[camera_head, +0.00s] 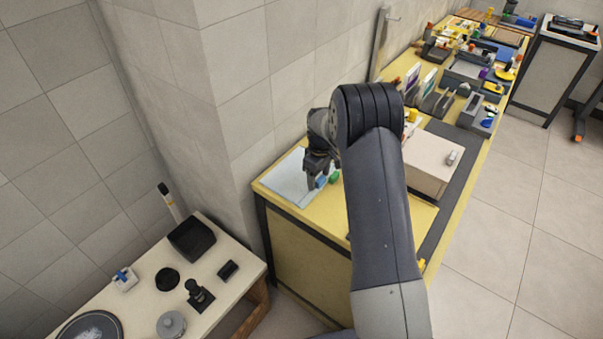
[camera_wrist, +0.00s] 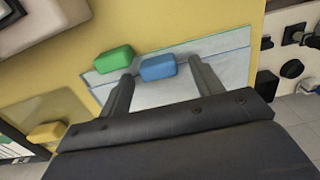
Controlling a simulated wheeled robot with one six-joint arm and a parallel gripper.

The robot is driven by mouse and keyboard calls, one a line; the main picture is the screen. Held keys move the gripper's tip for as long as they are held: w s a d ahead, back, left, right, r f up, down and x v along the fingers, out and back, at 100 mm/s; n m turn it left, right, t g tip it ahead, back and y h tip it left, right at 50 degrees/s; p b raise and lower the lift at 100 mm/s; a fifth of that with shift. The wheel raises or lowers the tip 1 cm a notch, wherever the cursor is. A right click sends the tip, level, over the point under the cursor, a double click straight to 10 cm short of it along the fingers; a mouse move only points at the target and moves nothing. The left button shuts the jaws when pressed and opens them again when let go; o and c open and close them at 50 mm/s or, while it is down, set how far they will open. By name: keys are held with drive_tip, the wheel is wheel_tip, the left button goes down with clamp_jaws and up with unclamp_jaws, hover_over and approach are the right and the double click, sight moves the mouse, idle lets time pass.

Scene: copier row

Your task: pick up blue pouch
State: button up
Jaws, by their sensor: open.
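The blue pouch (camera_wrist: 158,68) is a small rounded block lying on a pale sheet (camera_wrist: 218,50) on the yellow worktop. In the head view the blue pouch (camera_head: 321,181) shows beside my gripper (camera_head: 313,192), which points down over the pale sheet (camera_head: 284,179). A green block (camera_wrist: 114,59) lies just left of the blue pouch, close to the left finger. The green block (camera_head: 334,177) is partly hidden by my arm in the head view.
A beige box (camera_head: 428,165) stands right of my arm on the yellow table (camera_head: 310,232). A yellow block (camera_wrist: 47,132) lies at lower left in the wrist view. A lower side table (camera_head: 217,249) holds several dark items. Tiled walls rise behind the sheet.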

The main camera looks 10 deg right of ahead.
drive_tip(key=shift+c, duration=0.4)
drive_tip(key=c, duration=1)
drive_tip(key=shift+r+p, duration=0.6)
drive_tip(key=shift+r, duration=5.95)
